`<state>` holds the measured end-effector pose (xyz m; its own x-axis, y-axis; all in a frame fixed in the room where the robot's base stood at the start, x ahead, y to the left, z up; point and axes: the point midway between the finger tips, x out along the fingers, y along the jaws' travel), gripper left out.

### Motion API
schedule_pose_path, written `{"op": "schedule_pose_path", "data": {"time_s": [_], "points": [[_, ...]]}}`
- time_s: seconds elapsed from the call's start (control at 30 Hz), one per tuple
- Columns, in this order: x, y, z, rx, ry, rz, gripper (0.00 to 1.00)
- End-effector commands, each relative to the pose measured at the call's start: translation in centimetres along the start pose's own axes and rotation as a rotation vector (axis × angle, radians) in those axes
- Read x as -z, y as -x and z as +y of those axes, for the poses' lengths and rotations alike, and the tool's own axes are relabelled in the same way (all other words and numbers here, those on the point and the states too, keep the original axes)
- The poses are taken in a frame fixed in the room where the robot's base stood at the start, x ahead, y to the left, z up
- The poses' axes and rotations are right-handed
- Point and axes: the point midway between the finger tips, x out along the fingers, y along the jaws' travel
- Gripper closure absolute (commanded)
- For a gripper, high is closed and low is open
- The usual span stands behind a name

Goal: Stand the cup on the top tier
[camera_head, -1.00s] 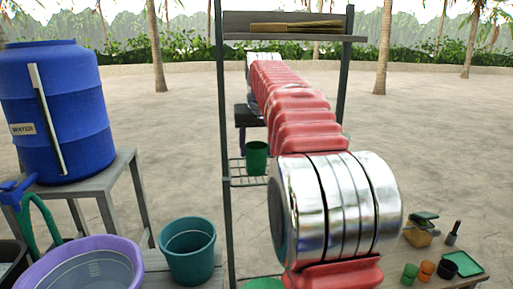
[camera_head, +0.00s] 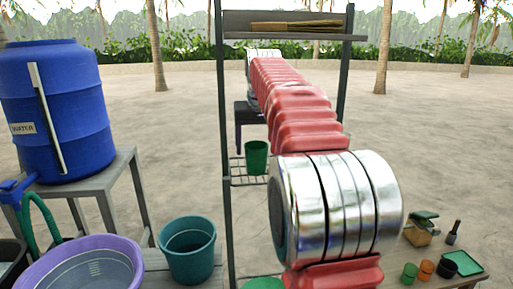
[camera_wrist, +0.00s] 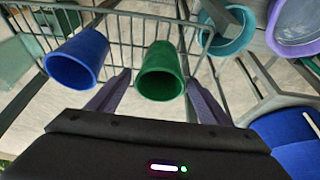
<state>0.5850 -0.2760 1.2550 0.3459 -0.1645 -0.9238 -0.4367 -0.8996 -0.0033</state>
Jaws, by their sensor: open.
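A green cup (camera_head: 256,160) stands upright on the wire tier (camera_head: 246,181) of the rack. It also shows in the wrist view (camera_wrist: 162,72), between the tips of my gripper's two fingers (camera_wrist: 159,78). The fingers are open with a gap on each side of the cup, and how near they are in depth is hard to tell. A blue cup (camera_wrist: 77,60) stands left of the left finger; my arm hides it in the head view. The rack's top tier (camera_head: 232,30) is a board high above the wire tier. My gripper (camera_head: 246,140) is partly hidden by my arm.
A straw bundle (camera_head: 295,28) lies on the top tier. Rack posts (camera_head: 225,150) rise beside my arm. A blue water barrel (camera_head: 55,110), a teal bucket (camera_head: 188,250) and a purple basin (camera_head: 85,275) stand at left. Small pots (camera_head: 427,270) and tools are at lower right.

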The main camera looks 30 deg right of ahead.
Motion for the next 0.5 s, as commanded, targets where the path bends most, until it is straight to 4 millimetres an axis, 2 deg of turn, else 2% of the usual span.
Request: {"op": "schedule_pose_path", "data": {"time_s": [0.5], "points": [[0.1, 8.3, 0.0, 0.0, 0.0, 0.004, 0.28]]}}
